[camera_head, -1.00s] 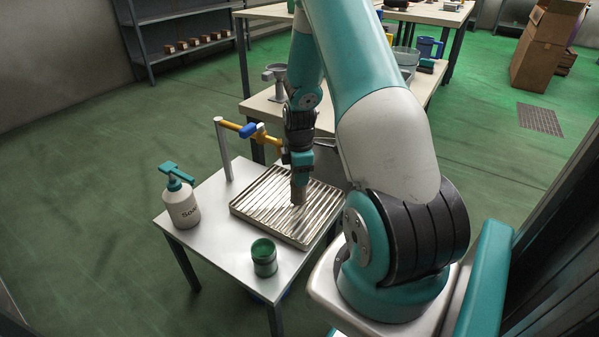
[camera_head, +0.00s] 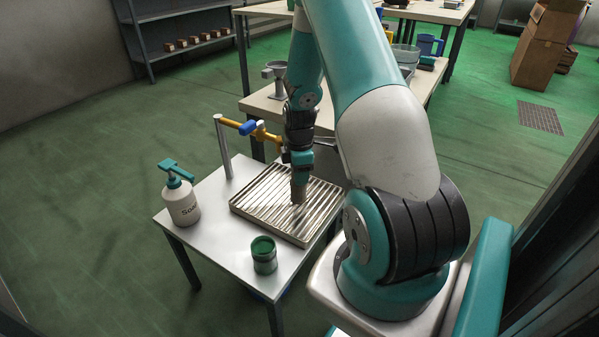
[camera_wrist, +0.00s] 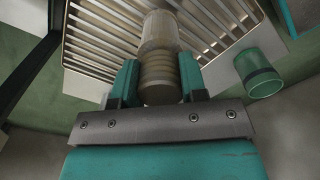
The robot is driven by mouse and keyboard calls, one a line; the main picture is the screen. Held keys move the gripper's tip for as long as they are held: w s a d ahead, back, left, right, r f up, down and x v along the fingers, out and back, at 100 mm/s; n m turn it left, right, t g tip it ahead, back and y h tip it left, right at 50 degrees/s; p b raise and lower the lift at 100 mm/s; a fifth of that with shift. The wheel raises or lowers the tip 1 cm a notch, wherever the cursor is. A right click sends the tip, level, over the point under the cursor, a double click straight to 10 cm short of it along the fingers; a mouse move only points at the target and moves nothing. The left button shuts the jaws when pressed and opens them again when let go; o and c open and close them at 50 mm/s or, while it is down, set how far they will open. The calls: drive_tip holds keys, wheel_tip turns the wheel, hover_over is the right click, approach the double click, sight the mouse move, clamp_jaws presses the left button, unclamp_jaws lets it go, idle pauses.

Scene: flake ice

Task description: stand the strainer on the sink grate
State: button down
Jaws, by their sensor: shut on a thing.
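The strainer (camera_wrist: 158,45) is a pale mesh cylinder with a ribbed brownish end, gripped between the fingers in the wrist view. It also shows in the head view (camera_head: 298,196), small and partly hidden below the fingers. My gripper (camera_wrist: 160,82) is shut on its ribbed end and points down over the sink grate. The sink grate (camera_head: 262,205) is a slatted metal panel on the small white table; it also shows in the wrist view (camera_wrist: 92,42). The strainer looks roughly upright over the grate's right part. I cannot tell whether its lower end touches the slats.
A green cup (camera_head: 264,255) stands near the table's front edge, also seen in the wrist view (camera_wrist: 258,78). A soap bottle (camera_head: 181,203) stands at the left corner. A tap with a yellow pipe (camera_head: 262,133) rises behind the grate. The grate's left part is clear.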

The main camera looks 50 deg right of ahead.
drive_tip(key=shift+f, duration=0.3)
idle(0.4)
drive_tip(key=c, duration=0.6)
unclamp_jaws()
drive_tip(key=shift+r, duration=0.15)
drive_tip(key=shift+r+p, duration=3.55)
drive_tip(key=shift+r, duration=0.35)
wheel_tip(320, 180, up, 17)
drive_tip(key=p, duration=0.3)
drive_tip(key=shift+r, duration=0.15)
